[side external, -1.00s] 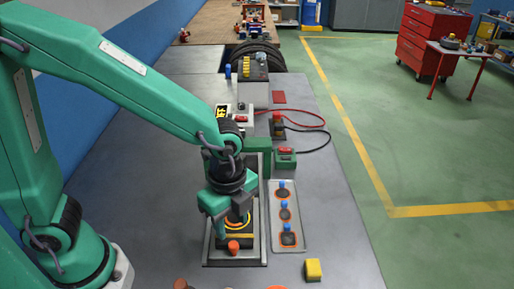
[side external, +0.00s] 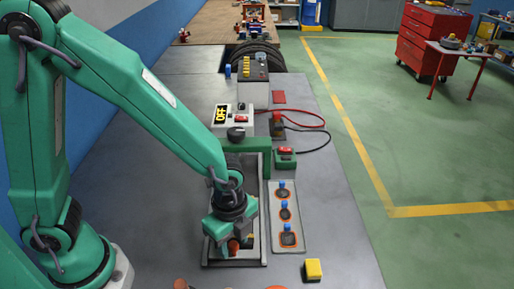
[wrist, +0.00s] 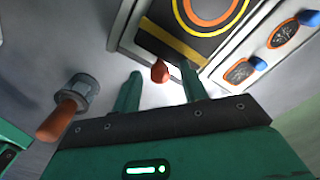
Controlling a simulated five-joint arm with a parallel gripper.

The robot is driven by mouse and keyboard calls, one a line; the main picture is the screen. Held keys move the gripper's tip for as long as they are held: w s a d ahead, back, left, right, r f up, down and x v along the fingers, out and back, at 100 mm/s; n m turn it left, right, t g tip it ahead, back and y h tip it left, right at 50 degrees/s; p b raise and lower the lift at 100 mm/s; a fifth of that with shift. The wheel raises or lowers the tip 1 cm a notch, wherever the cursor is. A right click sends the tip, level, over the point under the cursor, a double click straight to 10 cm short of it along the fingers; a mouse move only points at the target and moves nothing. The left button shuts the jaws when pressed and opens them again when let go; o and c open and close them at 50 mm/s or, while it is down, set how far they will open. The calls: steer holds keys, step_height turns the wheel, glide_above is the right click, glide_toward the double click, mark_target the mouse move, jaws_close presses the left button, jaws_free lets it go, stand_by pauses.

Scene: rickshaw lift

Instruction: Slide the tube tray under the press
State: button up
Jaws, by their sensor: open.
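The tray (wrist: 160,47), a dark plate with a yellow stripe and orange and yellow rings, lies inside a grey-walled guide (side external: 263,225). A red knob (wrist: 160,71) sticks out from its near end; it also shows in the side view (side external: 233,247). My gripper (wrist: 160,73) is open, with its fingers on either side of the knob and a gap visible on both sides. In the side view my gripper (side external: 226,243) hides most of the tray. A green beam (side external: 258,144) crosses the guide's far end and may be part of the press. I cannot make out tubes.
A panel with several blue-topped switches (side external: 288,215) lies to the right of the guide. A brown-handled part (wrist: 63,120) shows at the wrist view's left.

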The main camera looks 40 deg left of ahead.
jaws_close()
steer(key=w+a, duration=1.1)
steer(key=shift+w+a, duration=0.25)
steer(key=shift+a, duration=0.05)
stand_by(0.4)
jaws_free()
steer(key=shift+r, duration=0.1)
